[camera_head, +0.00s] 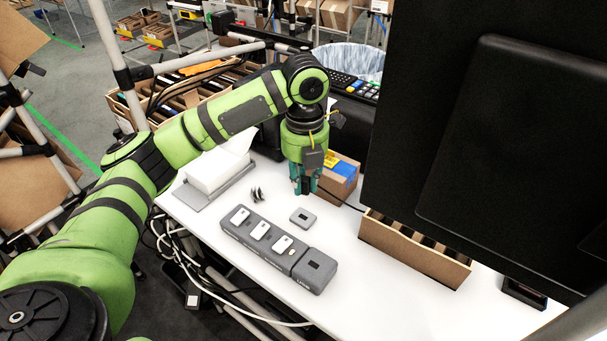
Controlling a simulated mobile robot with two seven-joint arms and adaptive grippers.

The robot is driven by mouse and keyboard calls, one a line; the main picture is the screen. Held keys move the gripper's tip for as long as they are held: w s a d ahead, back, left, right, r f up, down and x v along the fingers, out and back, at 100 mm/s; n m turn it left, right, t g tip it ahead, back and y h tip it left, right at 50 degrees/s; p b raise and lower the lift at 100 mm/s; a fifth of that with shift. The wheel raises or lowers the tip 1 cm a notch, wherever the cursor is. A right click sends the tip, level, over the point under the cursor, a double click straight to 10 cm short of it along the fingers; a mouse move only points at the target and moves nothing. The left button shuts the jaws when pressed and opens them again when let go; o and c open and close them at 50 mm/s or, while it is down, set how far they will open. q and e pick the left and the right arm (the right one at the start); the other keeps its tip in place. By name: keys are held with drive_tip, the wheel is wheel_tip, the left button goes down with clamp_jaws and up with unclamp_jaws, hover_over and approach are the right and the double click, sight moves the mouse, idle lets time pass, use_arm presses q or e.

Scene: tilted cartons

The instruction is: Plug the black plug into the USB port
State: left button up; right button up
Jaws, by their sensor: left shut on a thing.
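My left gripper (305,182) points straight down above the white table, its teal fingers shut on a small dark thing, which looks like the black plug (306,187). The fingers hide most of it. A long grey block (240,232) lies on the table in front of the gripper, with white pieces in a row on top. A grey box with a dark opening (317,268) is at its right end. A small separate grey piece with a dark slot (303,216) lies between the gripper and the block. Which opening is the USB port I cannot tell. My right gripper is out of view.
A cardboard box (340,172) stands just behind the gripper. A long carton (413,246) and a large black monitor (480,130) take up the right. A white paper stack (215,168) lies at left. The front of the white table (385,305) is clear.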

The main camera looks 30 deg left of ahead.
use_arm(q)
drive_tip(key=s+d+n, duration=0.1)
drive_tip(key=s+n, duration=0.1)
drive_tip(key=n, duration=0.6)
drive_tip(key=s+d+f+n, duration=0.1)
drive_tip(key=s+d+n, duration=0.1)
drive_tip(key=n, duration=0.7)
drive_tip(key=s+d+f+n, duration=0.1)
drive_tip(key=s+n, duration=0.2)
drive_tip(key=n, duration=0.5)
drive_tip(key=shift+d+f, duration=0.1)
drive_tip(key=shift+d, duration=0.05)
drive_tip(key=n, duration=0.1)
drive_tip(key=s+n, duration=0.1)
drive_tip(key=n, duration=0.3)
drive_tip(key=shift+s+d+f, duration=0.15)
drive_tip(key=shift+s+d, duration=0.1)
drive_tip(key=shift+d, duration=0.1)
drive_tip(key=n, duration=0.1)
drive_tip(key=s+n, duration=0.1)
drive_tip(key=n, duration=0.1)
drive_tip(key=shift+d+f, duration=0.1)
drive_tip(key=shift+d, duration=0.1)
